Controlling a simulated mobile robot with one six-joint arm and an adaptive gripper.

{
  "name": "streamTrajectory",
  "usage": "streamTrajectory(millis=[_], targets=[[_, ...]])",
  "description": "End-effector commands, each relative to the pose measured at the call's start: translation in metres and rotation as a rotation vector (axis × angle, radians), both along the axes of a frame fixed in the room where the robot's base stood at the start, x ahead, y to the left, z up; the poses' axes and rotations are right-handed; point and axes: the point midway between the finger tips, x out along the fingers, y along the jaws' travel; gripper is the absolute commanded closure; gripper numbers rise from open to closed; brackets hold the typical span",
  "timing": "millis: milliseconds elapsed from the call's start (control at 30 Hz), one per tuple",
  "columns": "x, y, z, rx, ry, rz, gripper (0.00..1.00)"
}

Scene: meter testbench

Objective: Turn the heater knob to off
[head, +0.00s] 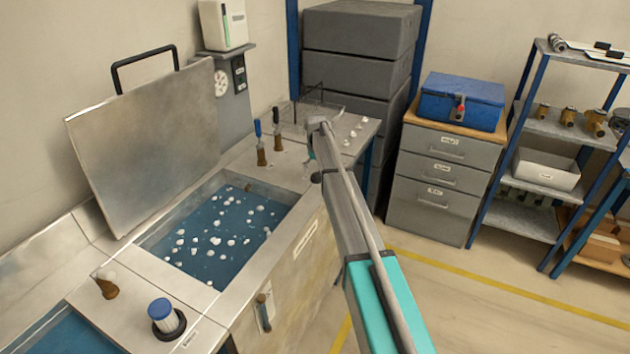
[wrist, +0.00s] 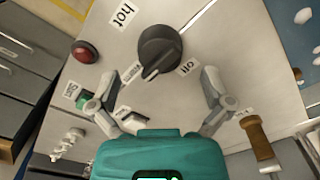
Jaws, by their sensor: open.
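The heater knob (wrist: 160,50) is a dark round knob on a pale metal panel in the wrist view. Its pale pointer mark faces down and slightly left, near a small label (wrist: 132,72) that I cannot read well. The "off" label (wrist: 189,68) is to the right of the pointer, and the "hot" label (wrist: 123,14) is at the upper left. My gripper (wrist: 159,76) is open, with one finger on each side below the knob; both appear apart from it. In the head view my arm covers this area, and I cannot make out the knob.
A red button (wrist: 84,52) and a green button (wrist: 84,99) sit left of the knob. A brown handle (wrist: 257,138) stands at the right. In the head view, the water bath (head: 215,240) with white balls and an open lid (head: 145,140) lies left of my arm.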

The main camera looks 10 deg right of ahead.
Motion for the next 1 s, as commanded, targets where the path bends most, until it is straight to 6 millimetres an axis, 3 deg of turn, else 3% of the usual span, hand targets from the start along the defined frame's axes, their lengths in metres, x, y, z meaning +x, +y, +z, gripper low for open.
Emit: streamTrajectory(millis=[300, 867, 1000], targets=[[0.000, 0.000, -0.024, 0.000, 0.000, 0.000, 0.00], [0.000, -0.001, -0.029, 0.000, 0.000, -0.001, 0.00], [0.000, -0.001, -0.029, 0.000, 0.000, -0.001, 0.22]])
